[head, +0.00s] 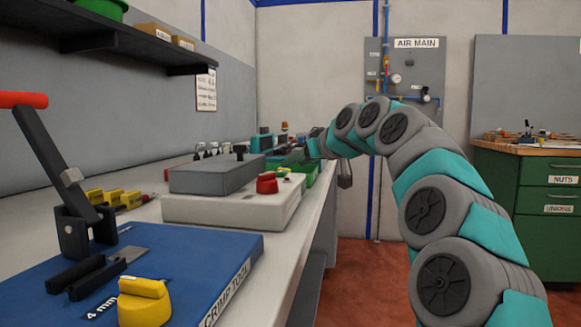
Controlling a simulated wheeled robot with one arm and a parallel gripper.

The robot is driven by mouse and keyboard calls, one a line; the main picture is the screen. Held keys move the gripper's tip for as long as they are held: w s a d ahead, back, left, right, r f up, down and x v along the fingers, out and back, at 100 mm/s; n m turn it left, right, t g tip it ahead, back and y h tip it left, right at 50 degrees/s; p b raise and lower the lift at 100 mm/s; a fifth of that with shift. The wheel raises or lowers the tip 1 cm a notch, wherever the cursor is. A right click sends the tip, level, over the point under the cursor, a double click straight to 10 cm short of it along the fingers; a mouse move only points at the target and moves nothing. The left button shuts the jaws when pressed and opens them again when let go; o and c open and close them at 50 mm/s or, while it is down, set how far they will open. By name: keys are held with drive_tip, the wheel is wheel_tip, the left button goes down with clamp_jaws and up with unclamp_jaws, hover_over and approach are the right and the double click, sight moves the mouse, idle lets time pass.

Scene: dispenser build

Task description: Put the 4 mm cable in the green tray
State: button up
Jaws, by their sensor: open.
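My arm reaches to the far end of the workbench. My gripper (295,155) is small and dark there, beside and above a green tray (308,173) at the bench's right edge. It is open, though its fingertips are hard to make out against the clutter. I cannot pick out the 4 mm cable; it may be hidden or too small at this distance.
A blue crimp tool (185,262) with a black lever, red handle, yellow knob and "4 mm" label fills the near bench. A grey-and-white box with a red button (267,183) stands beyond it. Small yellow blocks (112,198) sit left. Floor (365,275) is clear right of the bench.

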drive_tip(key=v, duration=0.6)
drive_tip(key=shift+s+d+r, duration=0.1)
drive_tip(key=shift+s+d, duration=0.1)
drive_tip(key=shift+s, duration=0.05)
